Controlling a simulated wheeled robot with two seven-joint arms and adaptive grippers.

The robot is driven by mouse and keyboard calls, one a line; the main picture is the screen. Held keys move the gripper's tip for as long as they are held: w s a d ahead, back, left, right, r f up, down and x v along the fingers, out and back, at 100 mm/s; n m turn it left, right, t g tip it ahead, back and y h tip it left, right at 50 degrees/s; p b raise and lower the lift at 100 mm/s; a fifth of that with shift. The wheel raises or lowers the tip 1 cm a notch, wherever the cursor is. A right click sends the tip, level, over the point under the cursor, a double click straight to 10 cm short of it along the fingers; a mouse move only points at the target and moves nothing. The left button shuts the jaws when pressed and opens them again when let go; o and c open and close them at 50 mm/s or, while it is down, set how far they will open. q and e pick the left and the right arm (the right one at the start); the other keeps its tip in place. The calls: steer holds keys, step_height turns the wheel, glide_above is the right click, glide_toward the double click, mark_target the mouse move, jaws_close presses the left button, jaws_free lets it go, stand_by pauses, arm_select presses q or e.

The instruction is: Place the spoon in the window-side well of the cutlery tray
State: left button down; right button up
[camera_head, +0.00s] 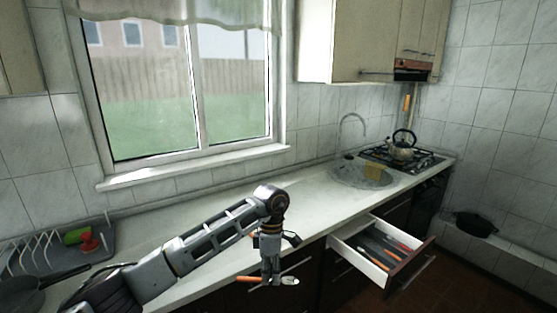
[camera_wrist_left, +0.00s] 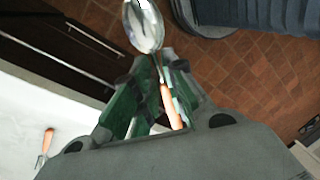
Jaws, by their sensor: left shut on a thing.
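The spoon has an orange handle (camera_head: 247,279) and a shiny metal bowl, which shows in the left wrist view (camera_wrist_left: 143,27). My left gripper (camera_head: 271,278) is shut on the spoon and holds it roughly level in front of the counter edge, left of the open drawer. In the left wrist view, the handle passes between the green-sided fingers (camera_wrist_left: 157,100). The dark grey cutlery tray (camera_head: 371,239) lies in the open drawer, apart from the gripper. It holds several pieces with orange or red handles. Its individual wells are too small to tell apart. My right gripper is not in view.
The white-sided drawer (camera_head: 350,255) juts out below the counter (camera_head: 320,200). A sink (camera_head: 362,176), a stove with a kettle (camera_head: 402,148), and a dish rack (camera_head: 35,250) line the counter. Another orange-handled piece (camera_wrist_left: 47,141) lies on a pale surface. The counter's middle is clear.

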arm_select(q)
steer(key=shift+s+d+m, duration=0.1)
steer(key=shift+s+m, duration=0.05)
steer(key=shift+m, duration=0.75)
steer(key=shift+s+d+f+m+y, duration=0.1)
steer(key=shift+m+y, duration=0.2)
steer(key=shift+m, duration=0.6)
steer(key=shift+s+m, duration=0.1)
steer(key=shift+m, duration=0.8)
steer(key=s+a+f+m+t, duration=0.1)
steer(key=s+a+f+m, duration=0.2)
steer(key=a+f+m, duration=0.3)
steer(key=s+a+f+m+t+y, duration=0.1)
steer(key=s+a+f+m, duration=0.2)
steer(key=a, duration=1.1)
steer(key=shift+s+f+m, duration=0.25)
steer(key=shift+f+m, duration=1.25)
steer(key=shift+f, duration=0.05)
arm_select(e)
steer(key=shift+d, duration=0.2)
